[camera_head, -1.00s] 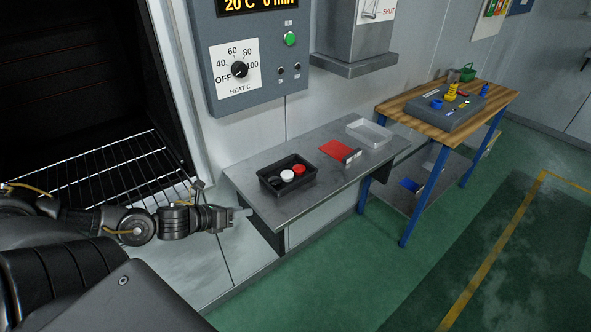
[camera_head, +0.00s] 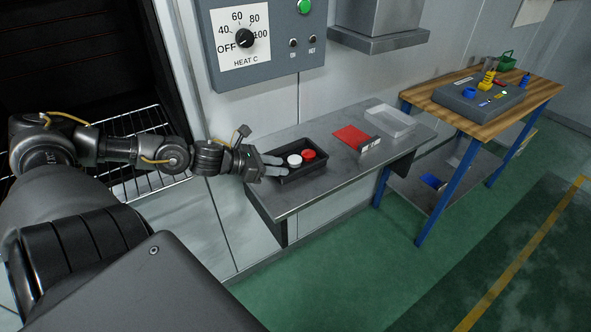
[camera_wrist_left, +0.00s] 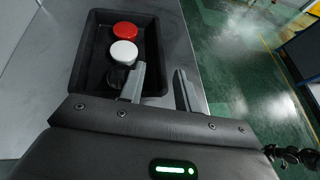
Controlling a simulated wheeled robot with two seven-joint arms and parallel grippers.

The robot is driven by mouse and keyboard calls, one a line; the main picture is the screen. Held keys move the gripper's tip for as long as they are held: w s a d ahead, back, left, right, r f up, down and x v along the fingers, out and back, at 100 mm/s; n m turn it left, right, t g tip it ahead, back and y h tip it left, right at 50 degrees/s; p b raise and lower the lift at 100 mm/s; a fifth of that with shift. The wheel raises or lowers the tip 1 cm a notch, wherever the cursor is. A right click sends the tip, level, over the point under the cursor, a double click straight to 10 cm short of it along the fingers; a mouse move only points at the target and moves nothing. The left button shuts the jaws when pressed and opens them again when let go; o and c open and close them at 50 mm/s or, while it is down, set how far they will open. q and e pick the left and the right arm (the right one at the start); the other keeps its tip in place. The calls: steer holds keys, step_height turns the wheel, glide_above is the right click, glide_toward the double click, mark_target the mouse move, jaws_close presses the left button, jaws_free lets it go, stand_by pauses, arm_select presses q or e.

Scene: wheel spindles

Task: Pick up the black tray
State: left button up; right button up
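The black tray (camera_head: 308,172) sits on the grey metal bench near its left end. It holds a white round piece (camera_head: 295,160) and a red round piece (camera_head: 308,154). A dark round piece (camera_wrist_left: 117,76) shows beside the white one in the left wrist view, partly hidden by a finger. My left gripper (camera_head: 272,166) is open at the tray's near left end. In the left wrist view, one finger overlaps the tray (camera_wrist_left: 96,60) and the other is outside its right wall. I cannot tell whether either finger touches it. My right gripper is not in view.
A red sheet (camera_head: 350,137) with a small upright label holder and a clear bin (camera_head: 390,119) lie farther right on the bench (camera_head: 335,176). A wooden-topped table (camera_head: 485,125) stands beyond. A control box (camera_head: 262,50) and an oven rack (camera_head: 130,125) are at left.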

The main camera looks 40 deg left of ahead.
mark_target(296, 178)
arm_select(q)
steer(key=shift+w+d+f, duration=0.15)
steer(key=shift+w, duration=0.05)
steer(key=shift+w+d+b, duration=0.1)
steer(key=shift+b, duration=0.3)
steer(key=shift+w+d+f, duration=0.1)
steer(key=shift+w+d, duration=0.05)
steer(key=shift+w, duration=0.1)
steer(key=shift+w+d+f, duration=0.15)
steer(key=shift+w+d, duration=0.05)
steer(key=shift+w, duration=0.3)
steer(key=p+x, duration=0.1)
steer(key=x, duration=0.1)
steer(key=shift+w+d+f, duration=0.1)
steer(key=shift+w+f, duration=0.1)
steer(key=shift+w, duration=0.15)
steer(key=shift+w+d+f, duration=0.3)
steer(key=shift+w+f, duration=0.1)
steer(key=shift+w, duration=0.05)
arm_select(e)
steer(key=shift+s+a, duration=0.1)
arm_select(q)
jaws_close()
